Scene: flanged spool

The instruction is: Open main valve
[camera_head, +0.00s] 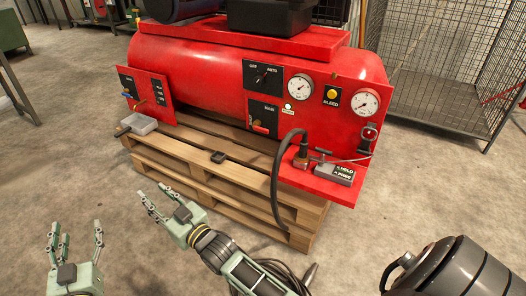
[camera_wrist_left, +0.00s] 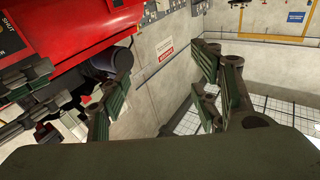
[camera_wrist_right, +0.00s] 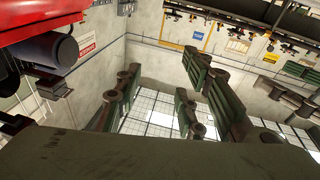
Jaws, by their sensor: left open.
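The main valve (camera_head: 260,127) is a small red lever with a brass part on a black panel on the front of the red compressor tank (camera_head: 210,75). The panel lettering appears to read MAIN. The exact lever position is too small to tell. My left gripper (camera_head: 77,236) is open and empty at the lower left, well away from the tank. Its spread fingers also show in the left wrist view (camera_wrist_left: 165,100). My right gripper (camera_head: 156,197) is open and empty in front of the pallet, left of and below the valve. Its fingers stand apart in the right wrist view (camera_wrist_right: 160,100).
The tank stands on a wooden pallet (camera_head: 190,170). A side panel (camera_head: 150,92) with small controls is at its left. Gauges (camera_head: 300,87) and a selector are above the valve. A black hose (camera_head: 276,175) hangs beside a red shelf (camera_head: 320,180). A wire cage (camera_head: 440,70) stands right.

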